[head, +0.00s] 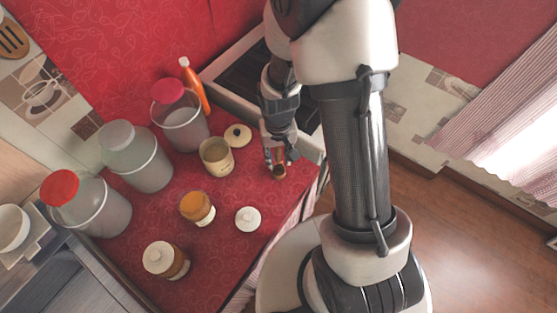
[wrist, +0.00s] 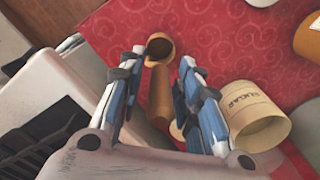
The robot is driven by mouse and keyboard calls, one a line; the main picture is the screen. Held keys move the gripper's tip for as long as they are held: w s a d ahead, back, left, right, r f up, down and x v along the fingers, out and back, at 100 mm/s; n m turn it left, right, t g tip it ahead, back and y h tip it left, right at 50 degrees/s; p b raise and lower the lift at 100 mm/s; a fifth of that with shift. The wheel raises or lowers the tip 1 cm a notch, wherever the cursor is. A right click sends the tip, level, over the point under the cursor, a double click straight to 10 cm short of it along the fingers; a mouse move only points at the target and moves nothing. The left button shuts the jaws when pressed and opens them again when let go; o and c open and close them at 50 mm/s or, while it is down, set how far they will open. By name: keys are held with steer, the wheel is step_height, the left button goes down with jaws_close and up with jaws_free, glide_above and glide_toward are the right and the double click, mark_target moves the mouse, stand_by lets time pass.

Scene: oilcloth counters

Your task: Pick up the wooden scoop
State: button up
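The wooden scoop (wrist: 160,94) lies on the red oilcloth, its dark-hollowed bowl pointing away in the wrist view. In the head view only a small part of the scoop (head: 279,173) shows below my fingers. My gripper (wrist: 163,58) is open, with one blue-and-grey finger on each side of the scoop. Gaps show between both fingers and the handle. In the head view my gripper (head: 279,157) points down near the counter's right edge.
An open sugar canister (wrist: 258,118) lies close to my right finger in the wrist view; it also shows in the head view (head: 216,158). A round lid (head: 238,135) is behind it. Several jars stand left, including an amber jar (head: 197,208).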

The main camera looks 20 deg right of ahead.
jaws_close()
stand_by(0.3)
step_height(320, 180, up, 20)
steer(key=p, duration=0.6)
